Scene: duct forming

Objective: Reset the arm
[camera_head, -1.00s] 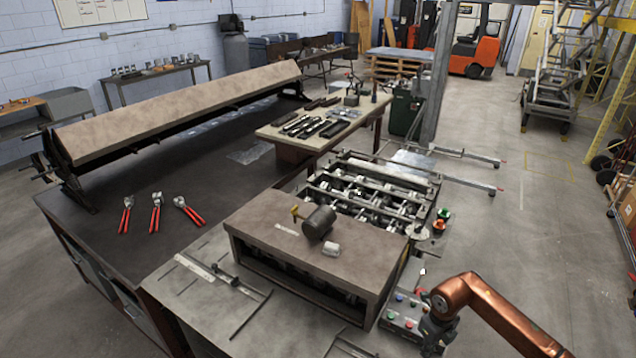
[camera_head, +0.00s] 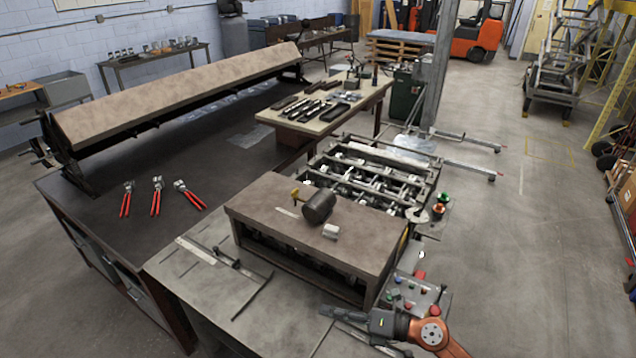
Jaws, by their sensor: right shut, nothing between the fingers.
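My right gripper (camera_head: 326,311) is in the camera_head view at the bottom, right of centre. It is shut and empty, and its fingers point left over the grey work table (camera_head: 205,275). It is in front of the box-shaped machine with a brown top (camera_head: 280,230). My copper-coloured right arm comes in from the bottom right. My left gripper is not in view.
A control box with buttons (camera_head: 413,295) is close behind my right arm. A mallet (camera_head: 320,206) lies on the brown-topped machine. Several red-handled pliers (camera_head: 156,196) lie on the dark bench (camera_head: 100,235). The floor at right is open.

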